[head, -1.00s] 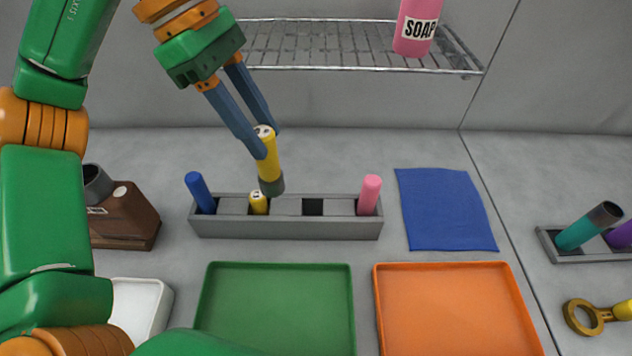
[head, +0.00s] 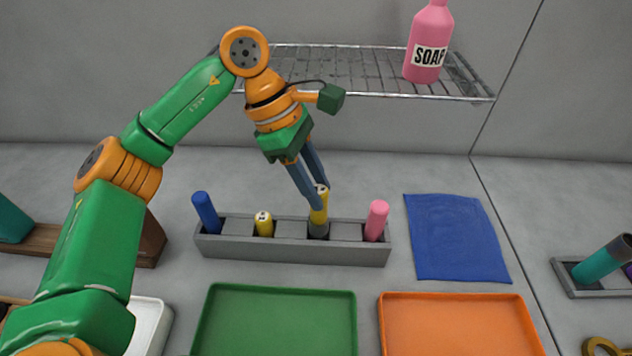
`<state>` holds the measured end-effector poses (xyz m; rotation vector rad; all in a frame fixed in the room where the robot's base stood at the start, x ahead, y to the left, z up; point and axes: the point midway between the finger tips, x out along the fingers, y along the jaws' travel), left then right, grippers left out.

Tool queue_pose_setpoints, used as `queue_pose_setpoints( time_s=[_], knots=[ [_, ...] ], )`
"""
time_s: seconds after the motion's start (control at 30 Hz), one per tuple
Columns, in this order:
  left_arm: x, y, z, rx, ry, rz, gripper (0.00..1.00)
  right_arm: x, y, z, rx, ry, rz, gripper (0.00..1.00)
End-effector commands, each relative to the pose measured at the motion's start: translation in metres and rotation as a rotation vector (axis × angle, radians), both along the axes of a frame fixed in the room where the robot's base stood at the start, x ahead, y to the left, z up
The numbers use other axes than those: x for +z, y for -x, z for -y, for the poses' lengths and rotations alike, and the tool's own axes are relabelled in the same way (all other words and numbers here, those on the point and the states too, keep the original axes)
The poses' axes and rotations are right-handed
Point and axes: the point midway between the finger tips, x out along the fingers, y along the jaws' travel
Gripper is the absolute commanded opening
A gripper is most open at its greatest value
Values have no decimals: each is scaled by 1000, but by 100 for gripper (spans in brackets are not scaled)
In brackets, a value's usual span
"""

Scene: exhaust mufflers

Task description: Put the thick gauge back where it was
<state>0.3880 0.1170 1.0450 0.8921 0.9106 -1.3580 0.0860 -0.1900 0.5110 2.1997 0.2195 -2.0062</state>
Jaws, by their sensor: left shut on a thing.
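The thick gauge appears to be the yellow cylinder with a grey lower end (head: 319,216). My left gripper (head: 317,198) is shut on its upper part. The gauge stands nearly upright, its grey end in or at the third slot from the left of the grey rack (head: 290,252); how deep it sits I cannot tell. A shorter yellow piece (head: 264,224) sits in the rack to its left. A blue cylinder (head: 206,212) leans in the left end slot and a pink one (head: 376,220) stands in the right end slot. My right gripper is not in view.
A green tray (head: 275,288) and an orange tray (head: 455,297) lie in front of the rack. A blue cloth (head: 457,238) lies to its right. A wire shelf (head: 370,92) with a pink soap bottle (head: 428,42) hangs above. A second rack (head: 572,282) stands far right.

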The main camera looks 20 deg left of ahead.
Motion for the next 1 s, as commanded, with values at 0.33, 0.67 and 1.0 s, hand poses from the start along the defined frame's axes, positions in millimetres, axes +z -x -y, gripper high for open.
queue_pose_setpoints(
  time_s=[0.33, 0.67, 1.0],
  knots=[
    [-6, 0, 0, 0, 0, 0, 52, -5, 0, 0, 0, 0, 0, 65],
    [-5, 0, 0, 0, 0, 0, 66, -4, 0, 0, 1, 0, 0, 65],
    [70, 0, -26, 2, 2, 5, 66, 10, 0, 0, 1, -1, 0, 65]
  ],
)
